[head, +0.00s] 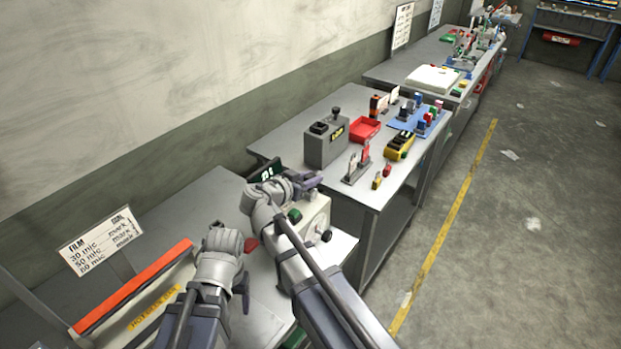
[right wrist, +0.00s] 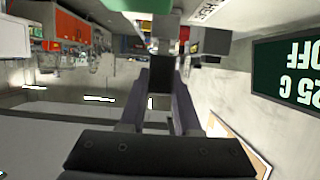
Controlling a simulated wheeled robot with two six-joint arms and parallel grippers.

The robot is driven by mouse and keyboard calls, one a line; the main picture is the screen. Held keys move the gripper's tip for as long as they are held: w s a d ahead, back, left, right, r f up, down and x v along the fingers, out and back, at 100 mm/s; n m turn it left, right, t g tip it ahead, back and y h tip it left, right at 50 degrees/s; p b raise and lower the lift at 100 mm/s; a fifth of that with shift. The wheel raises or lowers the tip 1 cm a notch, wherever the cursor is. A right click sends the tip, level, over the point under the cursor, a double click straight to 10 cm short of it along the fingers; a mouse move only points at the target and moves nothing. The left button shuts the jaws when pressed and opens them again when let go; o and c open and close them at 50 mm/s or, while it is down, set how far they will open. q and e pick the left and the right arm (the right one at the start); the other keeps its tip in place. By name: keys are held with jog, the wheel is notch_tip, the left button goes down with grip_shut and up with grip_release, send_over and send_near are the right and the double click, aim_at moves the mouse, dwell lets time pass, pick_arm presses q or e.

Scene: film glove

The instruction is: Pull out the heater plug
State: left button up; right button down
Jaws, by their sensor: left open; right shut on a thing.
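The heater is a pale box (head: 312,222) with a green button and a dark knob, on the near bench; my right arm covers part of it. A dark display (head: 266,173) stands behind it; in the right wrist view the display (right wrist: 290,80) reads 25 C OFF, upside down. My right gripper (head: 308,183) is above the back of the box, its fingers close together; they also show in the right wrist view (right wrist: 160,92). It is shut on what seems to be the heater plug, which the fingers hide. My left gripper (head: 243,287) is open, low over the near bench, partly hidden.
A film sign (head: 100,240) and an orange-topped panel (head: 135,285) stand left of my left arm.

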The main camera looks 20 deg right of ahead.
aim_at(311, 176)
pick_arm(q)
jog(key=shift+r, duration=0.2)
pick_arm(e)
jog(key=shift+r, duration=0.2)
pick_arm(q)
jog(key=shift+r+p, duration=1.95)
jog(key=shift+p, duration=0.15)
pick_arm(e)
jog(key=shift+r, duration=1.95)
notch_tip(311, 176, up, 3)
jog(key=p, duration=0.3)
pick_arm(q)
notch_tip(311, 176, up, 3)
jog(key=shift+f, duration=0.1)
